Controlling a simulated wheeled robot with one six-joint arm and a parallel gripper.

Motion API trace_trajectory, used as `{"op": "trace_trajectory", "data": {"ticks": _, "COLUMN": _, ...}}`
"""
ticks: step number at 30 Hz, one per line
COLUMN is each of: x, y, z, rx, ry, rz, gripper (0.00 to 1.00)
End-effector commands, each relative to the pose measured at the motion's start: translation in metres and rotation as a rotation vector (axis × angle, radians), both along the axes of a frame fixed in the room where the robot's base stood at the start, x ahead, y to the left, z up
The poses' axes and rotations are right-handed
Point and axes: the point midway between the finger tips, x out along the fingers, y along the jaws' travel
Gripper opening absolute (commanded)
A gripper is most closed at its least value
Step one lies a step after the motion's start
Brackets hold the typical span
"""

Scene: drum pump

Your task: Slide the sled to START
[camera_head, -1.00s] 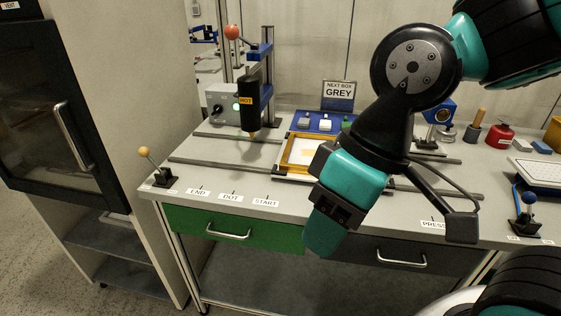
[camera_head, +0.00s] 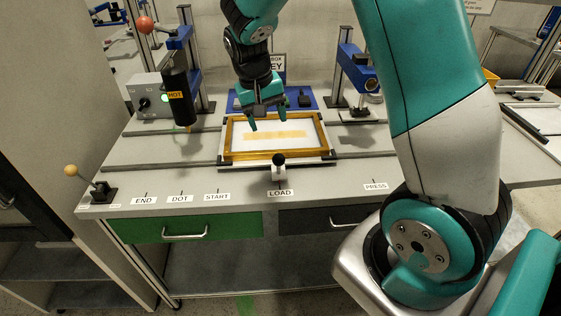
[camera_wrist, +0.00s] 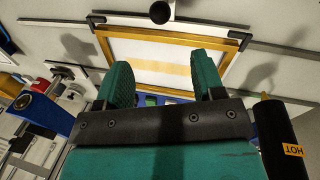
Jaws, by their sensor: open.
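The sled (camera_head: 232,157) is a flat carriage with an amber frame around a white sheet bearing a yellowish strip. It sits on the rails at the LOAD label (camera_head: 280,193). Its black ball knob (camera_head: 279,159) on a light post stands at its front edge, and also shows at the top of the wrist view (camera_wrist: 160,12). The START label (camera_head: 217,196) is left of LOAD on the table's front edge. My gripper (camera_head: 267,116) is open and empty above the sled's far part, apart from the knob. Its fingers (camera_wrist: 164,80) overlap the frame in the wrist view.
A black HOT tool (camera_head: 178,97) hangs over the rails to the left. A blue press (camera_head: 357,68) stands behind on the right. A small ball-topped lever (camera_head: 72,171) is at the left front corner. The rails left of the sled look clear.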

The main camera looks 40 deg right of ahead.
Motion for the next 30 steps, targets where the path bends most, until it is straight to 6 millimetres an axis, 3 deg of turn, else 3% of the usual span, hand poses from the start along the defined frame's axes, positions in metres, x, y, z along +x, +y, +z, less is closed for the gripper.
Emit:
{"op": "trace_trajectory", "data": {"ticks": 18, "x": -0.013, "y": -0.024, "z": -0.130, "rx": 0.003, "ry": 0.005, "rz": 0.000, "gripper": 0.62}}
{"op": "trace_trajectory", "data": {"ticks": 24, "x": -0.013, "y": -0.028, "z": -0.152, "rx": 0.003, "ry": 0.003, "rz": 0.000, "gripper": 0.62}}
{"op": "trace_trajectory", "data": {"ticks": 30, "x": -0.013, "y": -0.029, "z": -0.157, "rx": 0.003, "ry": 0.000, "rz": 0.001, "gripper": 0.62}}
